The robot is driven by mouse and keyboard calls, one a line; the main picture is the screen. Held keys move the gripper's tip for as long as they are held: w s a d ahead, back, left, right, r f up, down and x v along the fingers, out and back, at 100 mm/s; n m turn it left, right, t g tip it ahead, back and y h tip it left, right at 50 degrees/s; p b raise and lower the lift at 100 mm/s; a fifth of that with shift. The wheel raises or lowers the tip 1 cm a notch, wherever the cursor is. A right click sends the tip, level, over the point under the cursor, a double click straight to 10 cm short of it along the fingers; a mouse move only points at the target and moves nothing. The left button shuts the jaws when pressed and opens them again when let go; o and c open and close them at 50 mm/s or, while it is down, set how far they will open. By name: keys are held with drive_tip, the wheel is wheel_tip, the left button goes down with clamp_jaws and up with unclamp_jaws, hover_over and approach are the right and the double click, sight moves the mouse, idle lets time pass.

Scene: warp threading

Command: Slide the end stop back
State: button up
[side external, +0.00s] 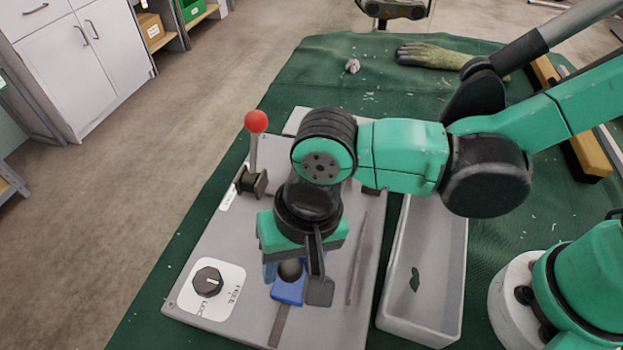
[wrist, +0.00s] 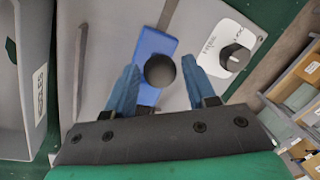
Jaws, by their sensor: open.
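The end stop is a blue block (side external: 287,291) with a dark round knob (side external: 290,270), set on a slot in the grey panel (side external: 240,327). In the wrist view the blue block (wrist: 152,50) lies under the dark knob (wrist: 160,71). My gripper (wrist: 158,66) is open, with one blue finger on each side of the knob. Small gaps show between the knob and both fingers, so nothing is held. In the side view my gripper (side external: 288,264) is right over the block and hides part of it.
A dial (side external: 208,281) marked FREE and LOCK is left of the block. A red-topped lever (side external: 256,122) stands at the panel's back left. A grey tray (side external: 461,265) lies to the right. A glove (side external: 432,55) lies at the back of the green mat (side external: 345,90).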

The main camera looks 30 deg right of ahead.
drive_tip(key=shift+a+f, duration=0.15)
drive_tip(key=shift+f, duration=0.65)
drive_tip(key=shift+c, duration=0.2)
clamp_jaws()
idle(0.8)
